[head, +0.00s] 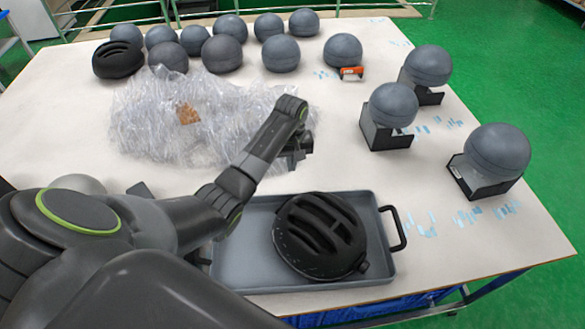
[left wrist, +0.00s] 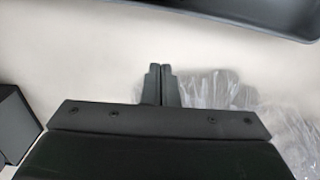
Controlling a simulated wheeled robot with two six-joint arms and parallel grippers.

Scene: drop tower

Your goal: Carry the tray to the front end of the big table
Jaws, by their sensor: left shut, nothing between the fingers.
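The tray (head: 330,284) is grey with a raised rim and lies flat at the near edge of the big table (head: 490,245). A black vented helmet (head: 320,236) sits in it. A black handle (head: 401,229) stands out on the tray's right side; my left arm hides part of its left side. My left gripper (head: 294,160) is above the table just beyond the tray's far edge, apart from it. In the left wrist view its fingers (left wrist: 157,84) are shut and empty, with the dark tray rim (left wrist: 262,18) at the top. My right gripper does not show.
Crumpled clear plastic wrap (head: 150,125) lies beside my left gripper. Grey spheres in black holders (head: 388,137) stand along the right side. Several loose spheres (head: 222,53) and another black helmet (head: 117,60) are at the back.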

